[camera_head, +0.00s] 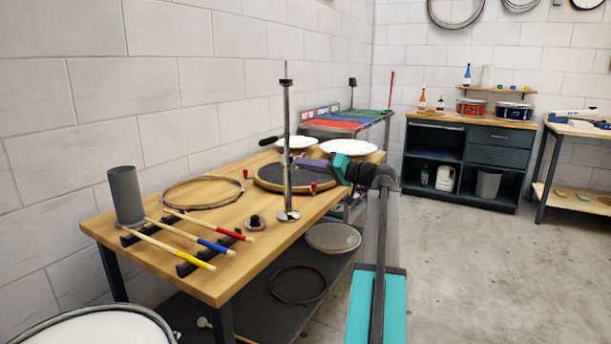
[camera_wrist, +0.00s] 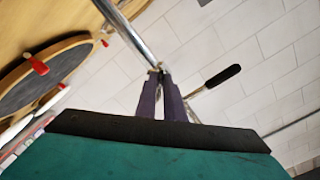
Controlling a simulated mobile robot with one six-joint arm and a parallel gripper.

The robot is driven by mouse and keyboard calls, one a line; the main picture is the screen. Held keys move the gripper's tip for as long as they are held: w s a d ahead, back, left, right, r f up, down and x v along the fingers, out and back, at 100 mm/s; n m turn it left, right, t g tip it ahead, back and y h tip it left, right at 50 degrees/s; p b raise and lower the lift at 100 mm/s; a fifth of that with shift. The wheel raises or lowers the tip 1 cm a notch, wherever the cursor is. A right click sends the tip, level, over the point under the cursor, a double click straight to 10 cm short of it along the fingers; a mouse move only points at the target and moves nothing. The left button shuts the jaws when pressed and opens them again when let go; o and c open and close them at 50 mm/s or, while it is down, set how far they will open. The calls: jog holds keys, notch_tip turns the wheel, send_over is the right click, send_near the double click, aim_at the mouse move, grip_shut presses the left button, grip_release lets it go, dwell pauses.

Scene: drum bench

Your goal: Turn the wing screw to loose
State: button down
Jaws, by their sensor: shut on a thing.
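An upright chrome stand (camera_head: 286,110) rises from a round foot near the bench's front edge. The chrome tube also crosses the wrist view (camera_wrist: 129,36), and a rod with a black grip (camera_wrist: 222,76) sticks out from it. My gripper (camera_head: 298,163) reaches the stand from the right, at about mid height. In the wrist view its two dark purple fingers (camera_wrist: 161,80) are closed together on the small metal wing screw (camera_wrist: 158,70) at the tube's clamp. The fingers cover most of the screw, so its turn angle cannot be told.
On the wooden bench (camera_head: 225,277) lie a round dark pad with red clamps (camera_head: 270,176), a hoop (camera_head: 202,191), several drumsticks (camera_head: 185,245), a grey cylinder (camera_head: 126,196) and a small black knob (camera_head: 255,222). The floor (camera_head: 470,270) to the right is clear.

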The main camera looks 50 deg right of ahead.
jog(key=shift+f+n+b, duration=0.2)
jog(key=shift+n+b, duration=1.2)
jog(key=shift+n, duration=0.2)
jog(key=c, duration=1.9)
grip_release()
jog(key=shift+r, duration=0.1)
jog(key=shift+o, duration=0.2)
jog(key=shift+s+d, duration=0.1)
jog(key=shift+s, duration=0.05)
jog(key=p+v, duration=0.2)
jog(key=v, duration=1.1)
jog(key=shift+s, duration=0.3)
